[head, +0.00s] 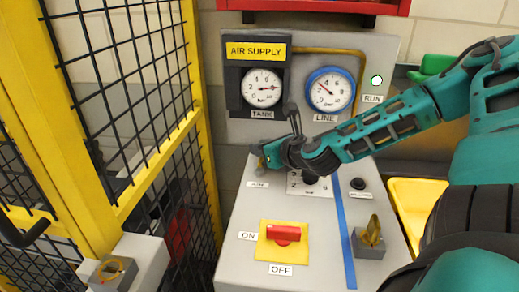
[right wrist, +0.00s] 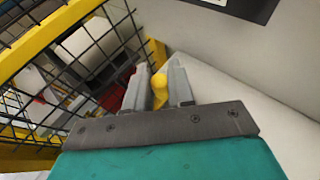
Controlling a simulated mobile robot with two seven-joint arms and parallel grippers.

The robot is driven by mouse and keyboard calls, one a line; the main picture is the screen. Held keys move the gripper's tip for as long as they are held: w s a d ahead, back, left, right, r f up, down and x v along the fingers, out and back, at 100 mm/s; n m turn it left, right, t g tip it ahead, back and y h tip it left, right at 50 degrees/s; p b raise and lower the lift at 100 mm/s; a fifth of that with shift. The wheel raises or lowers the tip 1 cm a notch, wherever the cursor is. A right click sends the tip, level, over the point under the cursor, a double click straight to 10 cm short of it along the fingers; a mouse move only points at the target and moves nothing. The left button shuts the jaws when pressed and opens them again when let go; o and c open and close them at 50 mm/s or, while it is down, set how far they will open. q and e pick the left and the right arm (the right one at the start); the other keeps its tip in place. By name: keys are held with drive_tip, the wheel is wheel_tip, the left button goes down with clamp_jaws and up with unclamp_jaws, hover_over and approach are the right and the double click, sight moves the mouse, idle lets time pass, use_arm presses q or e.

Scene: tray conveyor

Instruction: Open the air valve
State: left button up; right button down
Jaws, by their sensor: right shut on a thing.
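My right gripper (head: 263,160) reaches over the back left of the sloped grey console (head: 240,208). In the right wrist view my right gripper (right wrist: 160,88) is shut on a small yellow handle (right wrist: 159,82) with a rounded end. The jaws hide most of its shape, and I cannot tell how far it is turned. The label below it (head: 258,184) is too small to read. The "AIR SUPPLY" sign (head: 256,50) sits above the TANK gauge (head: 262,88). The LINE gauge (head: 329,90) has a blue rim and its needle points up and left. My left gripper is not in view.
A red switch handle (head: 284,234) lies crosswise on a yellow plate between ON and OFF. A brass-coloured key-like part (head: 371,232) stands at the console's right. A yellow-framed mesh fence (head: 125,85) is close on the left. A yellow bin (head: 408,200) is at right.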

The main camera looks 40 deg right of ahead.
drive_tip(key=shift+d+r, duration=0.1)
drive_tip(key=c, duration=1)
unclamp_jaws()
drive_tip(key=shift+c, duration=0.2)
drive_tip(key=shift+s+r+p, duration=0.15)
drive_tip(key=shift+s+p, duration=0.05)
drive_tip(key=shift+p, duration=0.2)
drive_tip(key=p+v, duration=0.2)
drive_tip(key=shift+s+r+p, duration=0.15)
drive_tip(key=shift+r+p, duration=0.15)
drive_tip(key=shift+p, duration=0.1)
drive_tip(key=shift+s+a+f+b, duration=0.25)
drive_tip(key=shift+s+b, duration=0.05)
drive_tip(key=shift+b, duration=0.3)
drive_tip(key=shift+s+r, duration=0.25)
drive_tip(key=shift+s, duration=0.3)
drive_tip(key=v, duration=0.8)
drive_tip(key=shift+s+r, duration=0.1)
